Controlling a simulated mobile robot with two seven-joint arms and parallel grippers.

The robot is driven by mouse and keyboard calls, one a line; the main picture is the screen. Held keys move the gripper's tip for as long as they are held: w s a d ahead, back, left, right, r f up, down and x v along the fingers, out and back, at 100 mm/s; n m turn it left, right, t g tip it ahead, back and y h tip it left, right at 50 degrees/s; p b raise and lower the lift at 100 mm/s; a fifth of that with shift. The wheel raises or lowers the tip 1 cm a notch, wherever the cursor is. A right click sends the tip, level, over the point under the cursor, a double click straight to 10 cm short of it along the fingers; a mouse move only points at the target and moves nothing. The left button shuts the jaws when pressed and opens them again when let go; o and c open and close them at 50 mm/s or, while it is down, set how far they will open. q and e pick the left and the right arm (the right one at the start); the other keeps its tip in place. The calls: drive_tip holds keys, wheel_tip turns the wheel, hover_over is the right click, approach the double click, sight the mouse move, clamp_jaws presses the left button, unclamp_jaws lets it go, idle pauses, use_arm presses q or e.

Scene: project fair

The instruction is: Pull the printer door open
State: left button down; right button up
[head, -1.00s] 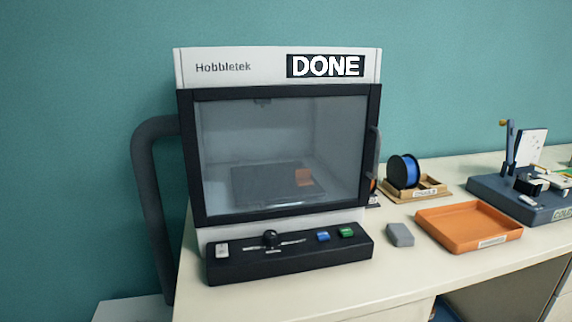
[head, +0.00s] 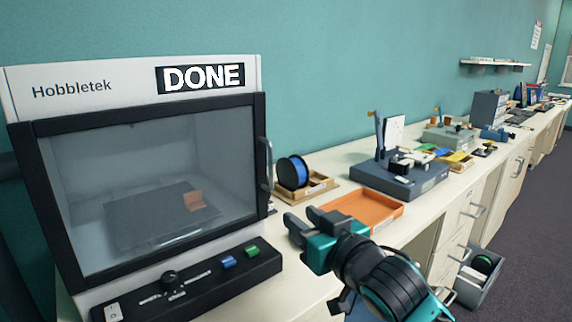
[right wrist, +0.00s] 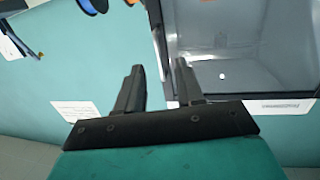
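The printer (head: 131,90) stands at the left of the head view, its display reading DONE. Its door (head: 258,130) has a dark frame around a clear pane and is shut. A vertical grey handle (head: 268,165) is on the door's right edge. An orange piece (head: 195,200) sits on the plate inside. My right gripper (head: 298,216) is in front of the counter, to the right of and lower than the handle, apart from it. In the right wrist view its two fingers (right wrist: 158,66) are apart with nothing between them. My left gripper is out of view.
A control panel (head: 190,290) with a slider and coloured buttons juts out below the door. A blue spool (head: 292,172) on a wooden stand and an orange tray (head: 365,209) lie to the right. Farther along stands a dark blue device base (head: 410,184).

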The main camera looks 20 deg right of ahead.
approach(271, 167)
drive_tip(key=shift+t, duration=0.4)
drive_tip(key=w, duration=0.5)
drive_tip(key=w+a, duration=0.1)
drive_tip(key=w, duration=0.2)
drive_tip(key=shift+a+f+p, duration=0.1)
drive_tip(key=shift+f+p, duration=0.2)
drive_tip(key=shift+f, duration=0.1)
clamp_jaws()
idle(0.8)
